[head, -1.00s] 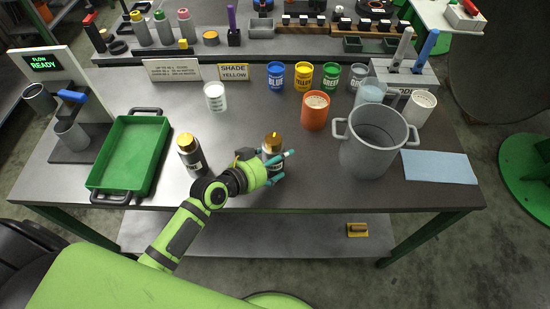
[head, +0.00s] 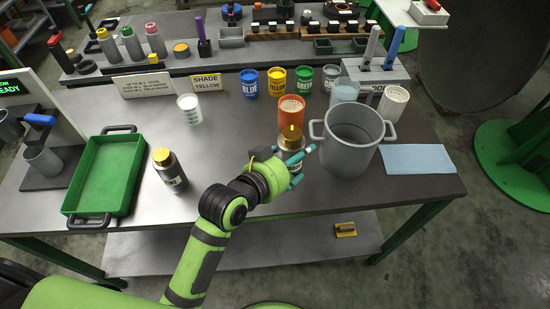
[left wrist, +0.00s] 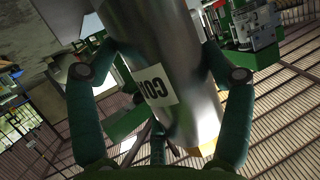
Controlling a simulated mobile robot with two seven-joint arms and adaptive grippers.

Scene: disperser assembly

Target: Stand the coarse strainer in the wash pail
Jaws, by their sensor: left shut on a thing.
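The coarse strainer (head: 291,143) is a metal cylinder with a gold top. In the left wrist view (left wrist: 160,45) its white label shows the letters "CO". My left gripper (head: 296,163) is shut on it, with teal fingers on both sides of the body. The strainer looks upright in the head view; its lower end is hidden by the gripper, so I cannot tell its height above the table. The wash pail (head: 350,152) is a grey open pot with two side handles, standing just right of the strainer and apart from it. My right gripper is not in view.
An orange cup (head: 290,110) stands just behind the strainer. A second gold-topped canister (head: 168,170) and a green tray (head: 106,172) stand to the left. A blue cloth (head: 418,158) lies right of the pail. A white cup (head: 392,104) stands behind the pail.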

